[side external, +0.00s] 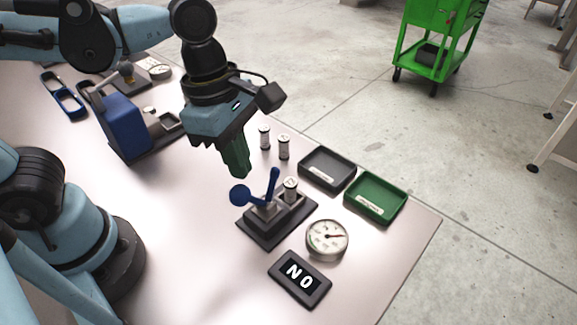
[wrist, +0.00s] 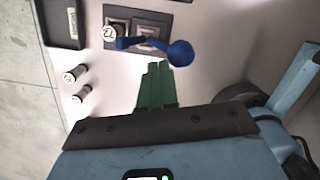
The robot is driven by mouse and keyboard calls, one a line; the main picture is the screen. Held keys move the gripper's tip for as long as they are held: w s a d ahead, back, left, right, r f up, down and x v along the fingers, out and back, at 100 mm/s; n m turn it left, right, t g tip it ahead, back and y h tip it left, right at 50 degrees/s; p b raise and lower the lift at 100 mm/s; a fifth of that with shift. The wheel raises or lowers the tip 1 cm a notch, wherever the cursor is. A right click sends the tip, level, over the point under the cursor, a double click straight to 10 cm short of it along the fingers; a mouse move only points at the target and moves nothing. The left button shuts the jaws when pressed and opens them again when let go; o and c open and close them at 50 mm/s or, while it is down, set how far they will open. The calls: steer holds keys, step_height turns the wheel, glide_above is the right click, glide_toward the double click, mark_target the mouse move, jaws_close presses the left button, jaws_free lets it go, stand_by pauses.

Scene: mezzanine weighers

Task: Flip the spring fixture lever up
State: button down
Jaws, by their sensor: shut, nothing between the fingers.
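The spring fixture (side external: 263,236) is a dark grey block on the table, and it also shows in the wrist view (wrist: 168,16). Its blue lever (side external: 272,186) has a round blue knob (side external: 239,195) at the left; the knob shows large in the wrist view (wrist: 181,52). A small metal cylinder (side external: 291,186) stands in the fixture at the right. My gripper (side external: 238,174) has green fingers, shut and empty, pointing down above and behind the knob. In the wrist view the fingers (wrist: 155,68) end beside the knob, with a visible gap.
Two cylinders (side external: 265,137) (side external: 284,147) stand behind the fixture. A grey tray (side external: 327,186) and a green tray (side external: 375,214) lie to the right. A blue press-like device (side external: 122,126) stands left.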

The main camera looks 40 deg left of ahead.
steer(key=w+a+r, duration=0.1)
steer(key=a+r, duration=0.2)
steer(key=r, duration=0.8)
steer(key=w+a+f+m+t+y, duration=0.2)
steer(key=a+f+m, duration=0.8)
steer(key=m, duration=1.2)
steer(key=w+f+t, duration=0.1)
steer(key=w+t, duration=0.1)
steer(key=t, duration=0.2)
steer(key=shift+w+f+t, duration=0.2)
steer(key=shift+f+t, duration=0.05)
steer(key=shift+t, duration=0.15)
